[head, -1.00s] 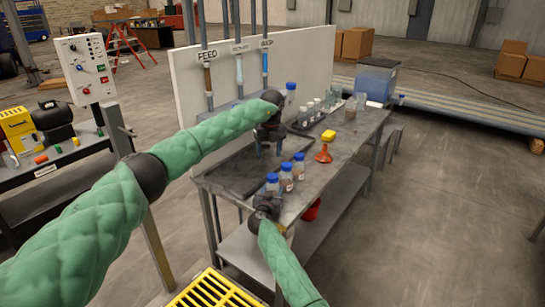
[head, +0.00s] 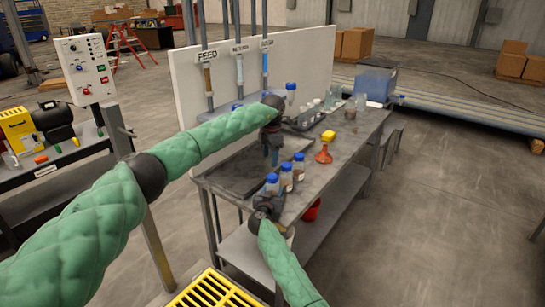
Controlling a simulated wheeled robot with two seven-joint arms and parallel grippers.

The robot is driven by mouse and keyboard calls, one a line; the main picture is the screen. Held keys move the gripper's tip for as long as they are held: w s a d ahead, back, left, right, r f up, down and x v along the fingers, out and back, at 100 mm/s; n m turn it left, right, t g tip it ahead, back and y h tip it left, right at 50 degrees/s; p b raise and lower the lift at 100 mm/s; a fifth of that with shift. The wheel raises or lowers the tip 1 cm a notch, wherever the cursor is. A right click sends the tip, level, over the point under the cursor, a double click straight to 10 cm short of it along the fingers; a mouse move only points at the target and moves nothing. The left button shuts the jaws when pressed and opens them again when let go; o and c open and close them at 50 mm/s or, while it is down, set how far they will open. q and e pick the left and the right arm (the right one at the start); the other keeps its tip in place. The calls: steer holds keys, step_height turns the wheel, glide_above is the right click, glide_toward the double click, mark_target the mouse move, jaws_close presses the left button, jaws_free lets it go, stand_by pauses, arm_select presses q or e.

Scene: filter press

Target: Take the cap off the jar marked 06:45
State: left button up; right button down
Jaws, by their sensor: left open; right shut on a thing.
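Three jars with blue caps stand in a row on the bench: a near jar (head: 271,186), a middle jar (head: 286,174) and a far jar (head: 298,167). Their labels are too small to read, so I cannot tell which is marked 06:45. My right gripper (head: 268,199) is shut at the near jar, low on its front side, and hides part of it. The near jar's blue cap (head: 272,178) is on. My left gripper (head: 273,161) is open and empty, fingers pointing down, above and behind the near jar and apart from it.
A white panel (head: 305,70) with pipes stands behind. A red container (head: 312,211) sits on the lower shelf.

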mark_target(273, 176)
arm_select(q)
steer(key=m, duration=0.7)
steer(key=shift+s+d+f, duration=0.1)
steer(key=shift+d, duration=0.1)
steer(key=m, duration=0.5)
steer(key=shift+d+m, duration=0.1)
steer(key=shift+m, duration=0.3)
steer(key=m, duration=0.7)
steer(key=shift+d, duration=0.15)
steer(key=m, duration=0.5)
steer(key=shift+m, duration=0.3)
steer(key=shift+f, duration=4.05)
